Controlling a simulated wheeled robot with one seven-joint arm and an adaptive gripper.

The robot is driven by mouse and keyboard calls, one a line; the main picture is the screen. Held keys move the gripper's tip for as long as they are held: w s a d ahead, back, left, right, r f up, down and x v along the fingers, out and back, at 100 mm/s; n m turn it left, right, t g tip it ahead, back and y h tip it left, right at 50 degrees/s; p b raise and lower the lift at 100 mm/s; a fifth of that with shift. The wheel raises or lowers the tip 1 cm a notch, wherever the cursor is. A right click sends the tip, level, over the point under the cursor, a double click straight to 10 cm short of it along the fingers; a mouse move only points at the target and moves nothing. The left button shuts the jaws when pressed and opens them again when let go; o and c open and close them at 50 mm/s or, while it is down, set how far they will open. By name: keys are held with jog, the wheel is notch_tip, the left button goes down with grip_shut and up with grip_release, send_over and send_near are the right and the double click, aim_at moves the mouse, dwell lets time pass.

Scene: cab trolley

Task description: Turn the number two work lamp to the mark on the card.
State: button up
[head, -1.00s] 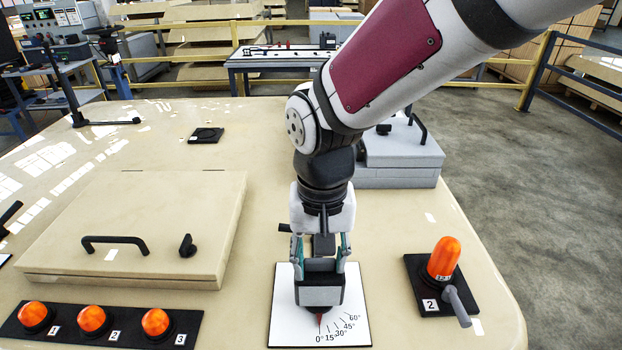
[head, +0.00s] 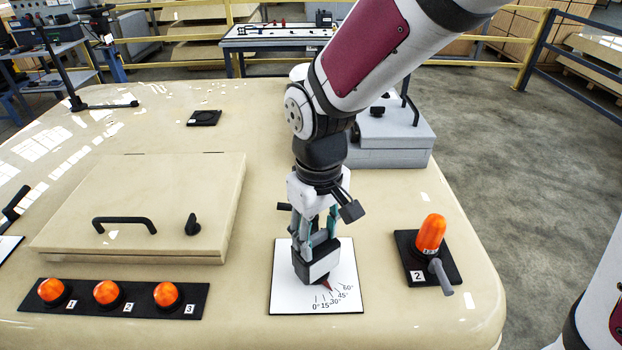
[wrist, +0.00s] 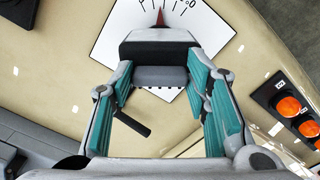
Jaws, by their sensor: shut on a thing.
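The work lamp (head: 317,264), a grey and black block with a red pointer at its foot, stands on the white card (head: 283,290). The card has angle marks from 0° to 60°. In the head view the red pointer aims around the 30° mark; the exact reading is unclear. My gripper (head: 317,243) is over the card, shut on the lamp. In the wrist view the lamp (wrist: 160,50) sits between the teal-padded fingers, with its pointer over the card's marks. I see no number on the lamp; its far side is hidden.
An orange beacon (head: 431,233) on a black base labelled 2, with a grey lever, stands right of the card. Several orange lamps on a black strip (head: 30,300) are at the front left. A beige hatch (head: 150,185) with a handle is behind them. A grey case (head: 393,150) stands behind.

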jog(key=shift+n, duration=0.8)
jog(key=shift+p, duration=0.3)
jog(key=o, duration=1.2)
jog(key=shift+c, duration=0.2)
jog(key=shift+r, duration=0.15)
notch_tip(320, 180, up, 12)
jog(key=shift+d, duration=0.1)
